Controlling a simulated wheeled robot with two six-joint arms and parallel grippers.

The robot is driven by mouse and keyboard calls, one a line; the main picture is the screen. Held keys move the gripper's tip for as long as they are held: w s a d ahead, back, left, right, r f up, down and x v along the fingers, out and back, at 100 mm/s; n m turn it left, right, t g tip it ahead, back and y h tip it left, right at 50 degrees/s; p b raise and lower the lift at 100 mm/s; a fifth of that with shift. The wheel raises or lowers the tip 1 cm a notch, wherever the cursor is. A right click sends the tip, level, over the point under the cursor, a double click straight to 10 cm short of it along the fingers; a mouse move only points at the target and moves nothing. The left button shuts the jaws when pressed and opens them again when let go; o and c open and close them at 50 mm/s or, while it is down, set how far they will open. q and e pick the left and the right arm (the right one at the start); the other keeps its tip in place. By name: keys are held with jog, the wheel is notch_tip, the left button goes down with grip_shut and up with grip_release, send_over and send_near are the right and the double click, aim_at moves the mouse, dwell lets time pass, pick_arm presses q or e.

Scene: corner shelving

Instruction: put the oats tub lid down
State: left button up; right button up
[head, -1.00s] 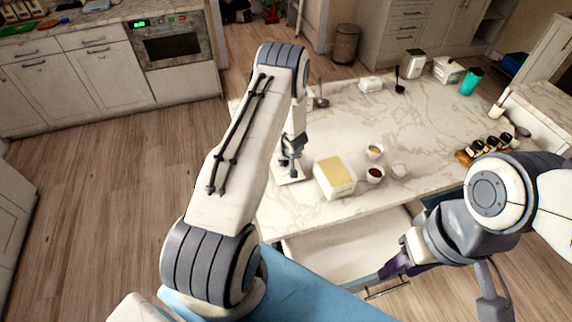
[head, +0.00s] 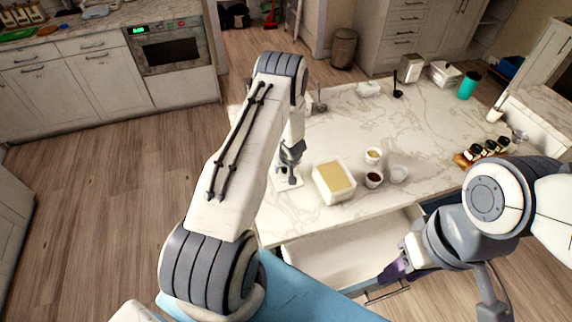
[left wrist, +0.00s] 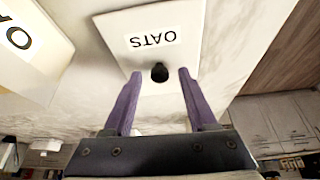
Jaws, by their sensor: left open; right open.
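The oats tub lid (left wrist: 152,40) is a flat white plate with an "OATS" label and a black knob (left wrist: 159,73). It appears to lie flat on the marble counter, and its edge shows under my left gripper in the head view (head: 283,184). My left gripper (left wrist: 159,75) is open, with its purple fingers on either side of the knob and a gap to each. The open oats tub (head: 334,181), white with pale yellow contents, stands right beside the lid. My right gripper (head: 390,273) is open and empty near the open drawer's front.
Small bowls (head: 373,179) stand right of the tub. An open, empty-looking drawer (head: 350,245) juts out below the counter (head: 430,125). Spice jars on a board (head: 478,152) and a teal cup (head: 467,85) are farther right. The counter's middle is clear.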

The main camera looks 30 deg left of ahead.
pick_arm(q)
jog(key=v, duration=1.2)
jog(key=s+d+r+m+h, duration=0.25)
jog(key=d+r, duration=0.25)
jog(key=d, duration=0.3)
jog(key=s+d+r+m+h, duration=0.1)
jog(key=d+r+m, duration=0.3)
jog(key=d, duration=0.5)
jog(key=s+d+r+m+h, duration=0.1)
jog(key=d+r+h, duration=0.1)
jog(key=d+r, duration=0.5)
jog(key=s+d+r+m+g+h, duration=0.15)
jog(key=s+d+r+m, duration=0.25)
jog(key=s+d, duration=0.5)
jog(key=s+a+r+m+g+y, duration=0.1)
jog(key=s+a+r+m, duration=0.1)
jog(key=s, duration=0.6)
jog(key=s+a+r+m+g+y, duration=0.1)
jog(key=s+a+m, duration=0.1)
jog(key=s, duration=0.6)
jog(key=shift+a+r+m+y, duration=0.3)
jog(key=shift+a+r+m, duration=0.05)
jog(key=shift+a, duration=0.3)
jog(key=shift+s, duration=0.1)
